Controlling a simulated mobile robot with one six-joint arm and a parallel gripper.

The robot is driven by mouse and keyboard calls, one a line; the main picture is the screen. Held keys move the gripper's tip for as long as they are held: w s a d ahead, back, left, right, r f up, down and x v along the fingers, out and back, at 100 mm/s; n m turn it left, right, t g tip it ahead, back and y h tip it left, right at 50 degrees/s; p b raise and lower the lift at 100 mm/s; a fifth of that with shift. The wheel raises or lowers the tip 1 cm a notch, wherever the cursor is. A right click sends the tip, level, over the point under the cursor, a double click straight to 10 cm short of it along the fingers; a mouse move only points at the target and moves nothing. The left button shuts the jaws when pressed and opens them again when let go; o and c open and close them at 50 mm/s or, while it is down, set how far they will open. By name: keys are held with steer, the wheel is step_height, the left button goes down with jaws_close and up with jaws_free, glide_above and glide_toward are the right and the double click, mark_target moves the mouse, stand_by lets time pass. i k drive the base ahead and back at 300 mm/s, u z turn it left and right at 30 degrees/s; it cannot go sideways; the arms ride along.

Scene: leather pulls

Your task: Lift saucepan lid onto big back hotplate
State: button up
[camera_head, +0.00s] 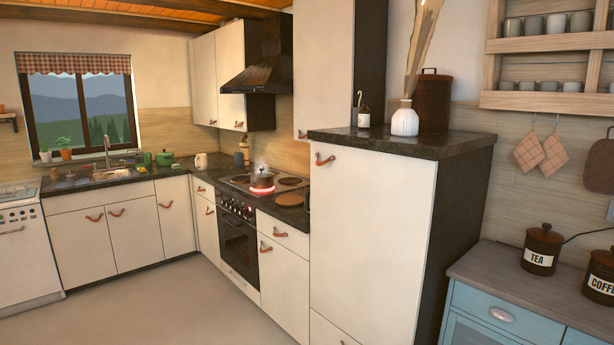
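A small dark saucepan (262,179) stands on a glowing red hotplate (262,190) of the stove, with a wisp of steam above it. At this distance I cannot tell whether a lid sits on the pan. Other dark round hotplates show around it, one to its right (290,181) towards the wall, one nearer to me (289,199) and one at the far left (239,179). The hotplates I can make out to the sides look bare. Which one is the big back hotplate is hard to judge from here. My gripper is not in view.
A tall white cabinet (370,230) stands between me and the stove's near side. A black hood (258,65) hangs above the stove. A sink counter (105,178) runs along the far wall. A blue dresser (510,300) is at the right. The floor (180,305) at left is clear.

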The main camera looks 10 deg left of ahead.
mark_target(260, 175)
steer(key=u, duration=0.65)
steer(key=i, duration=1.2)
steer(key=u, duration=1.05)
steer(key=i, duration=3.25)
steer(key=z, duration=1)
steer(key=i, duration=1)
steer(key=z, duration=0.65)
steer(key=k, duration=0.85)
steer(key=z, duration=0.2)
steer(key=i, duration=0.75)
steer(key=u, duration=0.05)
